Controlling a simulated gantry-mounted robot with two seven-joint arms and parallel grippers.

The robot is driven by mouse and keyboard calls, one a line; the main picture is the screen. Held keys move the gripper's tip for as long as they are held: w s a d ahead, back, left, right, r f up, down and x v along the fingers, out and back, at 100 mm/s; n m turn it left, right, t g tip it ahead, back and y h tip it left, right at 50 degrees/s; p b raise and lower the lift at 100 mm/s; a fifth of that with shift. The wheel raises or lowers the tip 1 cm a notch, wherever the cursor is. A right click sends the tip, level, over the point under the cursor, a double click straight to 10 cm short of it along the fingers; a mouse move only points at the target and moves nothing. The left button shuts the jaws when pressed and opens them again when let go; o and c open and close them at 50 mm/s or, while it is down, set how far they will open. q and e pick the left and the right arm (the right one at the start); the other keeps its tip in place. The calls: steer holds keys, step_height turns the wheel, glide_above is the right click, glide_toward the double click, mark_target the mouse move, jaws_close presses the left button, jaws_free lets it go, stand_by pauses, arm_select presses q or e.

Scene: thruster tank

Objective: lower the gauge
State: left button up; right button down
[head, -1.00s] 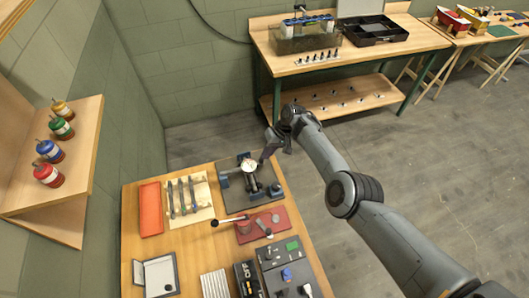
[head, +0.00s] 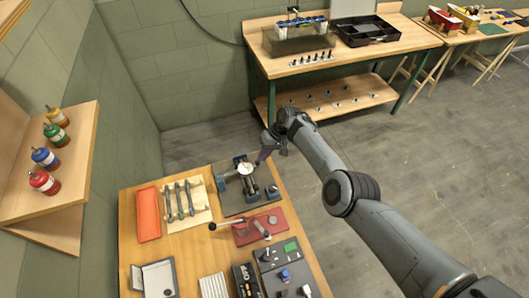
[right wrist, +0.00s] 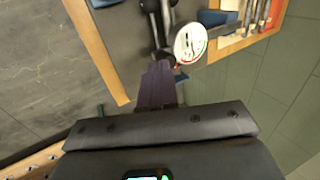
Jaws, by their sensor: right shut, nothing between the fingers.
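The gauge (head: 245,168) has a round white dial and sits on a stand with a dark base plate (head: 233,209) at the far right of the wooden table. The dial also shows close up in the right wrist view (right wrist: 190,42). My right gripper (head: 260,161) is shut and empty, with its tips right beside the dial. In the right wrist view its dark fingers (right wrist: 160,72) point at the dial's lower edge. I cannot tell whether they touch it. My left gripper is not in view.
An orange tray (head: 149,214) and a board with several tools (head: 198,218) lie left of the stand. A red plate (head: 272,231) with a lever is in front of it. A bench (head: 300,66) stands behind, with open floor between.

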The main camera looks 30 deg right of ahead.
steer(key=d+r+p, duration=0.2)
steer(key=d+r, duration=0.6)
steer(key=d, duration=0.1)
steer(key=shift+s+r, duration=0.15)
steer(key=shift+s, duration=0.2)
steer(key=shift+d, duration=0.1)
